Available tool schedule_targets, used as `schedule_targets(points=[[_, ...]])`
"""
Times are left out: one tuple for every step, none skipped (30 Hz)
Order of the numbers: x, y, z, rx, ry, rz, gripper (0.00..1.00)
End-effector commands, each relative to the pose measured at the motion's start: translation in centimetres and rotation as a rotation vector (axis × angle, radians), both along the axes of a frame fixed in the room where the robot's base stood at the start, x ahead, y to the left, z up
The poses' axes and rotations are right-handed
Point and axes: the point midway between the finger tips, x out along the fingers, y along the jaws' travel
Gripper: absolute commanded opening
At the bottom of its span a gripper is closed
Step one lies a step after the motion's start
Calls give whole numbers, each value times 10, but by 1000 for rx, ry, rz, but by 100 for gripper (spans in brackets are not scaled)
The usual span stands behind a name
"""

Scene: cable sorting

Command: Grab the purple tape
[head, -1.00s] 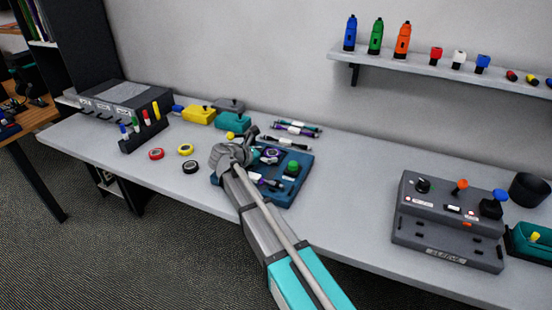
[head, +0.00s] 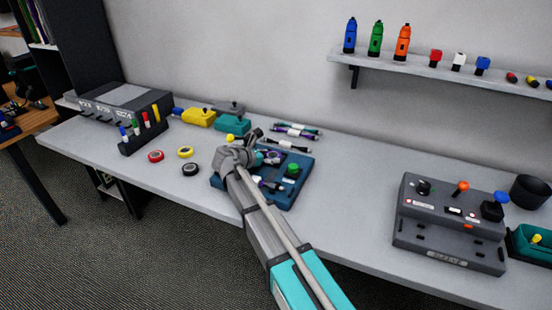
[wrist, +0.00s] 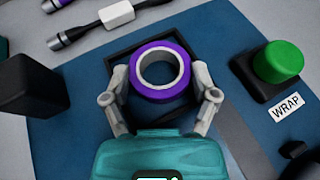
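The purple tape (wrist: 160,76) is a short ring with a white core, lying over a dark square recess in the blue board (wrist: 65,140). In the wrist view my gripper (wrist: 160,82) has one grey finger at each side of the tape. The fingers stand wide apart, about the tape's width, and look open, close beside its rim. Whether they touch it is hard to tell. In the head view my gripper (head: 262,156) is low over the board, and my wrist hides much of the tape.
A green button (wrist: 278,60) with a WRAP label is right of the tape; a dark block (wrist: 32,85) stands left. Cables (head: 297,130) lie behind the board. Red (head: 156,156), yellow (head: 185,152) and black (head: 191,169) tapes lie left. The table's right-centre is clear.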

Motion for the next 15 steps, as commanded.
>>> schedule_targets(points=[[0,0,0,1,1,0,46],[0,0,0,1,1,0,41],[0,0,0,1,1,0,36],[0,0,0,1,1,0,36],[0,0,0,1,1,0,35],[0,0,0,1,1,0,35],[0,0,0,1,1,0,35],[0,0,0,1,1,0,35],[0,0,0,1,1,0,35],[0,0,0,1,1,0,35],[0,0,0,0,1,-1,35],[0,0,1,0,1,-1,35],[0,0,1,0,1,-1,35],[0,0,2,0,1,-1,35],[0,0,3,0,1,-1,35]])
